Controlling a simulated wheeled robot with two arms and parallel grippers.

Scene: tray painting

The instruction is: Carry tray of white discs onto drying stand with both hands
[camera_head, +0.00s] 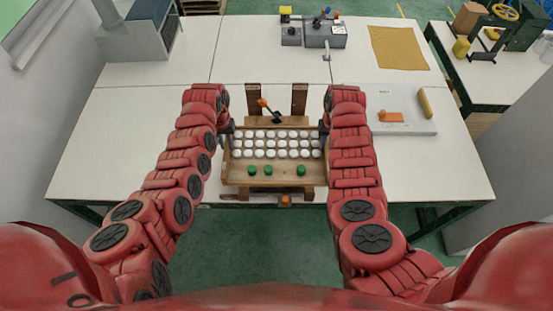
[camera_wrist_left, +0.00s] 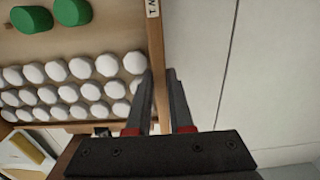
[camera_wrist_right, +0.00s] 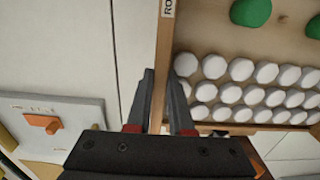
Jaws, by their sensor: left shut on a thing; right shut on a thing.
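The wooden tray (camera_head: 235,172) holds rows of white discs (camera_head: 272,143) at its far part and a few green discs (camera_head: 268,170) nearer me. My left gripper (camera_head: 228,127) is shut on the tray's left side wall, and the left wrist view shows its fingers (camera_wrist_left: 160,100) on either side of that wall (camera_wrist_left: 157,60). My right gripper (camera_head: 325,127) is shut on the right side wall, and its fingers (camera_wrist_right: 161,100) straddle that wall (camera_wrist_right: 162,60) in the right wrist view. The wooden drying stand (camera_head: 299,98) shows as two dark uprights behind the tray; its lower part is hidden.
An orange-tipped dark tool (camera_head: 268,109) is just beyond the tray. A grey board (camera_head: 408,125) with an orange block (camera_head: 390,116) lies to the right. A grey device (camera_head: 325,35) and a yellow mat (camera_head: 397,48) are at the back. The white table is clear at left.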

